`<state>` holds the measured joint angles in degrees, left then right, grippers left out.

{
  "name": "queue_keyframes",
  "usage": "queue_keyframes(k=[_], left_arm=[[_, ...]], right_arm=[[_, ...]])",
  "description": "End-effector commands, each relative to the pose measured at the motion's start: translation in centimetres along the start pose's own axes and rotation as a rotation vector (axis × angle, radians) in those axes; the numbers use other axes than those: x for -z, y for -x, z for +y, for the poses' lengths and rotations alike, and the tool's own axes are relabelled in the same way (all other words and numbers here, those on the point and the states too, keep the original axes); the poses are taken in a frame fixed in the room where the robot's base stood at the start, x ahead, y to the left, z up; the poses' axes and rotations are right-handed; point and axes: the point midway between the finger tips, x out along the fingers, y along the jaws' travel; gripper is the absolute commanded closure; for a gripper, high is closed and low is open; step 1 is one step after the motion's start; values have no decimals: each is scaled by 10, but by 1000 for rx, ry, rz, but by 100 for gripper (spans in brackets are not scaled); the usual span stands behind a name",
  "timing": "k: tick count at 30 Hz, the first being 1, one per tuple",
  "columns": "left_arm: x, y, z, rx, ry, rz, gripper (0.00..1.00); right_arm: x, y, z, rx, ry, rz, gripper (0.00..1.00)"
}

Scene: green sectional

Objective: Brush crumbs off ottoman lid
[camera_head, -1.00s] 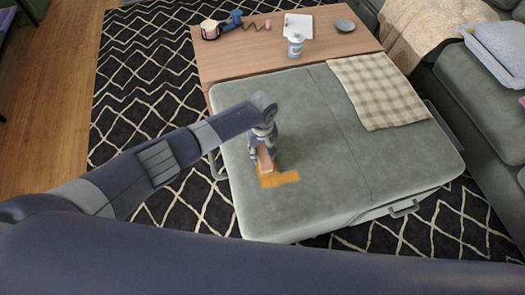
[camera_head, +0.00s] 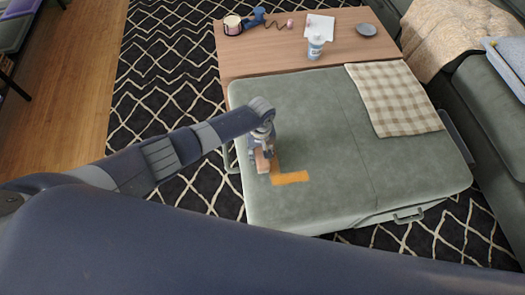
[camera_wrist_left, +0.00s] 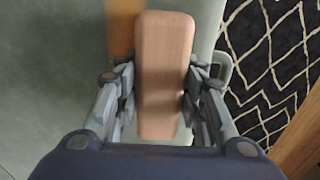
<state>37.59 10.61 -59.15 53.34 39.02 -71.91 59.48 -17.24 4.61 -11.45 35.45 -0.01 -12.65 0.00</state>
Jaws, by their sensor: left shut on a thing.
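The ottoman lid (camera_head: 320,125) is a wide grey-green cushioned top. An orange L-shaped patch (camera_head: 291,178), which may be the crumbs, lies on its near left part; single crumbs cannot be made out. My left gripper (camera_head: 262,155) is shut on a brush with a light wooden back (camera_wrist_left: 164,75), just left of the patch. The brush (camera_head: 262,162) sits low at the lid; its bristles are hidden, and I cannot tell if it touches. In the left wrist view the brush back lies between both fingers (camera_wrist_left: 160,95), with some orange (camera_wrist_left: 121,35) beside it. My right gripper is not in view.
A checked cloth (camera_head: 393,97) lies on the lid's far right. A wooden table (camera_head: 250,57) behind holds a white bottle (camera_head: 315,46), a grey dish (camera_head: 366,30) and other items. A green sofa (camera_head: 470,100) stands right. Patterned rug (camera_head: 160,85) lies left.

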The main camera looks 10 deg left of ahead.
Motion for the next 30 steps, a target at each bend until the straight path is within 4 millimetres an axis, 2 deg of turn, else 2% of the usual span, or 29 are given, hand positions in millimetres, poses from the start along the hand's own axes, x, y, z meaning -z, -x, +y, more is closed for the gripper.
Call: queue_keyframes(k=[5,19,30], left_arm=[[-1,-2,8,-2,-1,-1,82],[0,-2,56,-5,-1,0,82],[0,1,62,-3,-1,1,82]], right_arm=[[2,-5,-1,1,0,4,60],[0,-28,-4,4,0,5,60],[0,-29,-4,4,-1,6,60]])
